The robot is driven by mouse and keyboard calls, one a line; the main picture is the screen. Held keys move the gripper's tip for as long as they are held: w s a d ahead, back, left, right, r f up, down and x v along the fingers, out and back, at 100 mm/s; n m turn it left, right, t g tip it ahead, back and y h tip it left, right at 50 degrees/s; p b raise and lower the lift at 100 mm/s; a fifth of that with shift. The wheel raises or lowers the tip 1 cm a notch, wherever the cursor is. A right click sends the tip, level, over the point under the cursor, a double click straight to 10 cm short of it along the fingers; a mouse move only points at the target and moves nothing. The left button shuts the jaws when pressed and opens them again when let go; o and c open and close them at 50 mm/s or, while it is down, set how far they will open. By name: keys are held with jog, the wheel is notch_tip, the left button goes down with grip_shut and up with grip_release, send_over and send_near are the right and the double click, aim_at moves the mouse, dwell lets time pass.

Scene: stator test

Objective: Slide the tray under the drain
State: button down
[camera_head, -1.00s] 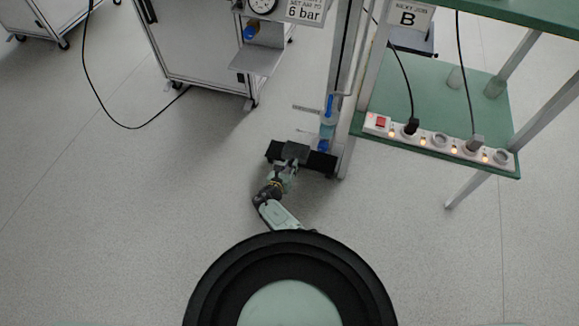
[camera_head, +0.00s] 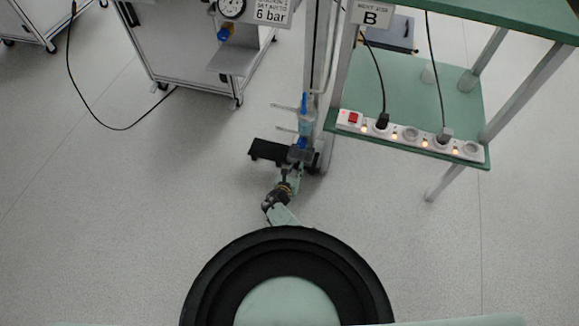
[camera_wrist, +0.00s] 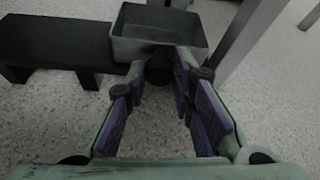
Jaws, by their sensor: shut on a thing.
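The tray is a small grey open-topped box (camera_wrist: 133,47) at the top middle of the wrist view. In the head view the tray (camera_head: 301,155) is small and partly hidden. My gripper (camera_wrist: 160,70) is shut on a dark handle at the tray's near side. In the head view my gripper (camera_head: 293,171) is just in front of the tray. The drain, the blue part (camera_head: 301,142) below a clear bowl (camera_head: 306,122), is just above the tray in the picture. I cannot tell if the tray is exactly beneath it.
A low black stand (camera_head: 267,151) extends left of the tray; it also shows in the wrist view (camera_wrist: 55,40). A metal post (camera_wrist: 245,35) rises close on the right. A green-shelved bench with a power strip (camera_head: 410,135) is further right. The floor to the left is clear.

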jog(key=shift+s+d, duration=0.1)
jog(key=shift+d, duration=0.6)
jog(key=c, duration=1.4)
grip_release()
jog(key=shift+d, duration=0.1)
jog(key=shift+o, duration=0.2)
jog(key=shift+a, duration=0.25)
